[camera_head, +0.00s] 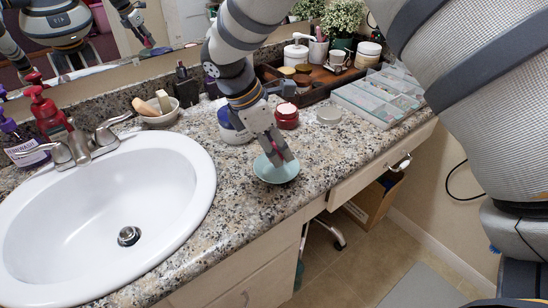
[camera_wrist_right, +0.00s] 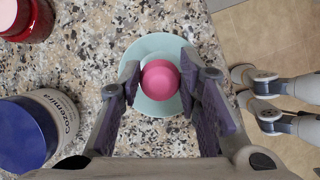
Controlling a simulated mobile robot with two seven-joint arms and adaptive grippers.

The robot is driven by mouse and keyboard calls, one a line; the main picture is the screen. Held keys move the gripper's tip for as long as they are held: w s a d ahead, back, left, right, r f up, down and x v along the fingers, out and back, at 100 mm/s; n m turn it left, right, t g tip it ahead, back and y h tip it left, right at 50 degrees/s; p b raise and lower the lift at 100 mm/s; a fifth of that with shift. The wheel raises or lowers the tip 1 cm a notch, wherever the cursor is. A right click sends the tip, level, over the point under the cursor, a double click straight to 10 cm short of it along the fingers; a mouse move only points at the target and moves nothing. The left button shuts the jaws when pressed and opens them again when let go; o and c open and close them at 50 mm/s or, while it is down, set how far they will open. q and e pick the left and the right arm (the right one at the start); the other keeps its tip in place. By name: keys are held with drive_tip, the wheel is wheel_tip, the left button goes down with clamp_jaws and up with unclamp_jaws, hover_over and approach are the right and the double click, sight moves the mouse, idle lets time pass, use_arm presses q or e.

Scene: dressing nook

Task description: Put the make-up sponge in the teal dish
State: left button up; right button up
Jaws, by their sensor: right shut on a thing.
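The make-up sponge (camera_wrist_right: 160,74) is a round pink piece between the fingertips of my right gripper (camera_wrist_right: 160,78) in the right wrist view. My right gripper is shut on it. The teal dish (camera_wrist_right: 152,105) is a pale, shallow round dish directly behind the sponge in that view. In the head view my right gripper (camera_head: 276,156) points down over the teal dish (camera_head: 276,175), near the counter's front edge. The fingers mostly hide the sponge there. I cannot tell whether the sponge touches the dish. My left gripper is not directly in view.
A blue-lidded jar (camera_wrist_right: 28,132) and a red jar (camera_head: 287,116) stand close to the dish. The sink (camera_head: 110,205) lies left.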

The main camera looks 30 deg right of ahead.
drive_tip(key=shift+f, duration=1.55)
drive_tip(key=shift+f, duration=0.1)
drive_tip(key=shift+f, duration=0.15)
drive_tip(key=o, duration=0.7)
drive_tip(key=shift+o, duration=0.2)
drive_tip(key=shift+a+r, duration=0.1)
drive_tip(key=shift+r, duration=0.35)
drive_tip(key=v, duration=1.1)
drive_tip(key=shift+r, duration=0.25)
